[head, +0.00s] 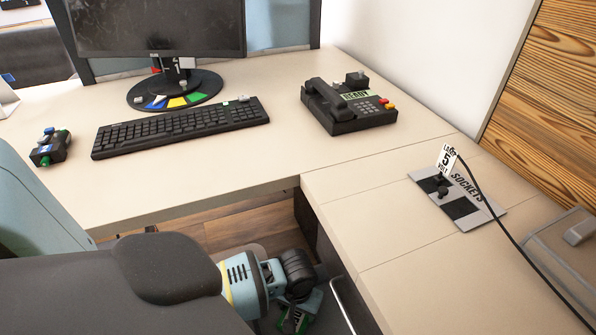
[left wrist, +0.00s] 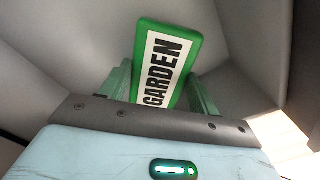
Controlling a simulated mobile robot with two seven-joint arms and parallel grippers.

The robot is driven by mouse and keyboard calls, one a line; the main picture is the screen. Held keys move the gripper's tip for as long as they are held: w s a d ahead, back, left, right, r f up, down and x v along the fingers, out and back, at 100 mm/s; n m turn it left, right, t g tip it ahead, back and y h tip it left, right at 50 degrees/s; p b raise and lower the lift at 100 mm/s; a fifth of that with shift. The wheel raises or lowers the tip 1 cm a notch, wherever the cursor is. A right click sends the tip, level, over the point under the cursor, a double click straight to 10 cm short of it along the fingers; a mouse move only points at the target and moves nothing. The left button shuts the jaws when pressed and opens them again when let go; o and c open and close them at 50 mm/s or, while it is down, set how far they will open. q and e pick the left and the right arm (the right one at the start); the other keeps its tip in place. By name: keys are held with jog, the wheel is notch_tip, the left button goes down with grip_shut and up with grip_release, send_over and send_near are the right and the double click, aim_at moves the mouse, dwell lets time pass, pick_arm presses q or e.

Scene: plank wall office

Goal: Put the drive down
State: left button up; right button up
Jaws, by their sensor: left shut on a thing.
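The drive is a green block with a white label reading GARDEN, in the left wrist view (left wrist: 166,68). It sits between the green fingers of my left gripper (left wrist: 160,88), which is shut on it. In the head view my left gripper (head: 294,316) is low at the bottom centre, in the gap in front of the desk and left of the side desk's edge. Only a small green part shows there, and most of the drive is hidden. Grey panels surround the drive in the left wrist view; I cannot tell whether it touches them. My right gripper is not in view.
The desk (head: 160,200) holds a keyboard (head: 180,127), a monitor (head: 155,28), a telephone (head: 348,103) and a small dark device (head: 49,148). A sockets plate (head: 467,213) with a cable (head: 510,235) lies on the side desk. A clear box (head: 570,250) stands at right.

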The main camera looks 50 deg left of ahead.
aim_at(297, 317)
pick_arm(q)
jog(key=shift+f+b, duration=1.15)
jog(key=shift+f, duration=1.25)
jog(key=shift+r, duration=0.1)
jog(key=o, duration=1.1)
notch_tip(297, 317, up, 11)
jog(key=p, duration=0.5)
jog(key=shift+r, duration=0.5)
